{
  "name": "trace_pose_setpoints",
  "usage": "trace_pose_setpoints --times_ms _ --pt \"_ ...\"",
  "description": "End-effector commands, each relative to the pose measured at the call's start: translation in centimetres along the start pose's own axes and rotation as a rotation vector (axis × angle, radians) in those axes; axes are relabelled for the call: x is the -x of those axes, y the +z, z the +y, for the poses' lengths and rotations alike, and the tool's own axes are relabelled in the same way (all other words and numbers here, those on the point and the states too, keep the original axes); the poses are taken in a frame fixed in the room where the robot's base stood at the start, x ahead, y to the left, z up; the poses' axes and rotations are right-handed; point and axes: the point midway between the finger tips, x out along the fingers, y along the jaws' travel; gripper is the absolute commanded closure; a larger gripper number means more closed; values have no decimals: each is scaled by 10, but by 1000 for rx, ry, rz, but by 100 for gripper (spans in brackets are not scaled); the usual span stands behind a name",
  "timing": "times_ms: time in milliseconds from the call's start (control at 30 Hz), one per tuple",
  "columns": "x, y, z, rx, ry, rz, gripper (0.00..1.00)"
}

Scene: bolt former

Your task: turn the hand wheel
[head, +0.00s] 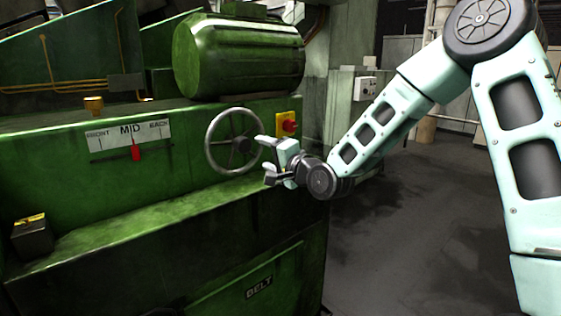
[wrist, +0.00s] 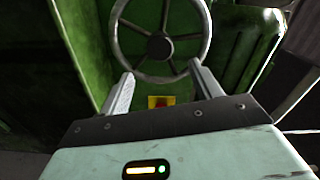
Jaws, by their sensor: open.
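The hand wheel (head: 233,142) is a grey metal ring with spokes and a dark hub on the green machine's front. A scale plate marked FRONT, MID and BACK (head: 129,138) is left of it, with a red pointer (head: 136,148) near MID. My gripper (head: 265,160) is open at the wheel's lower right side. In the wrist view the wheel (wrist: 160,46) fills the upper middle, and my two fingers (wrist: 162,85) stand apart near its lower rim. I cannot tell whether they touch the rim.
A red knob on a yellow plate (head: 287,123) is just right of the wheel, close to my gripper. A green cylinder (head: 240,57) is above. A ledge (head: 150,215) runs below the wheel. A dark box (head: 32,236) sits at left. The floor at right is clear.

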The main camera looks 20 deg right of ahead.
Motion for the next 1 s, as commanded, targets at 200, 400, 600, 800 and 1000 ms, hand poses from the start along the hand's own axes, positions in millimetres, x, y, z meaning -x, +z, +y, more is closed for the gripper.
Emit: trace_pose_setpoints --times_ms 200,400,600,800,1000 --pt "38 -1 0 1 1 1 36" --pt "52 0 0 0 1 1 36" --pt "53 0 0 0 0 0 36" --pt "52 0 0 0 0 0 36" --pt "52 0 0 0 0 0 36"
